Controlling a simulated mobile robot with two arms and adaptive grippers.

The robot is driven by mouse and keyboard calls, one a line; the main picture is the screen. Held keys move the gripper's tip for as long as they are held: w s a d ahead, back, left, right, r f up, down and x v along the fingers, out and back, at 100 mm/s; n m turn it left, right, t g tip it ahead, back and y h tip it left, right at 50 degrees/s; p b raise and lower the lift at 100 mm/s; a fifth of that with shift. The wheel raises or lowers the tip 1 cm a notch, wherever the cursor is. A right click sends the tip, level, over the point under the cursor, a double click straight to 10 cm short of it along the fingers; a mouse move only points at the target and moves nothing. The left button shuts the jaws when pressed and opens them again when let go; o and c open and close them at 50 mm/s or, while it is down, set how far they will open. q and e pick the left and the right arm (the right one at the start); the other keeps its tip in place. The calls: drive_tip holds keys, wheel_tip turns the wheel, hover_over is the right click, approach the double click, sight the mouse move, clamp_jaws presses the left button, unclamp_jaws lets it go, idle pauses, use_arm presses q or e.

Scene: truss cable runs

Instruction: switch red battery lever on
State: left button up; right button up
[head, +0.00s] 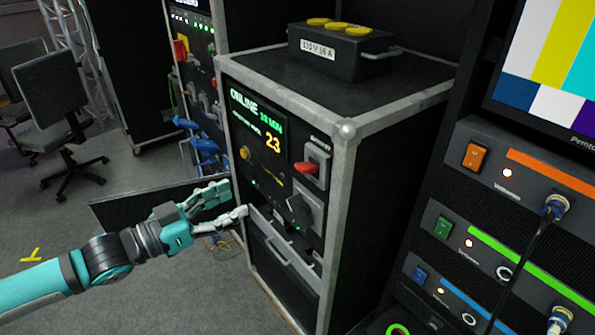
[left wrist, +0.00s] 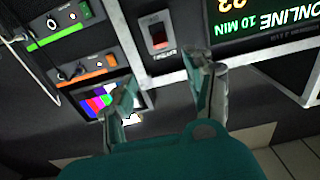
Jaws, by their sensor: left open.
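The red battery lever (head: 306,168) sits in a grey switch plate on the front of the black rack cabinet (head: 400,110), right of a display reading ONLINE, 10 MIN and 23. In the left wrist view the red lever (left wrist: 158,39) shows near the top middle, and the picture is upside down. My left gripper (head: 238,199) is open and empty, in front of the cabinet, lower and left of the lever. In the left wrist view my left gripper (left wrist: 160,72) has its two fingers spread, with the lever beyond the gap, not touched. My right gripper is out of view.
A black box with yellow caps (head: 340,48) stands on the cabinet. Below the lever are a grey plug (head: 303,212) and a grey drawer handle (head: 285,250). Rack units with orange (head: 475,157), green and blue switches stand at right. Chairs (head: 55,110) stand at left.

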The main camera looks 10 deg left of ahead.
sight(298, 169)
use_arm(q)
drive_tip(key=p+x, duration=0.3)
drive_tip(key=x, duration=1.2)
drive_tip(key=shift+w+r, duration=0.1)
drive_tip(key=shift+w+d, duration=0.5)
drive_tip(key=shift+w, duration=0.05)
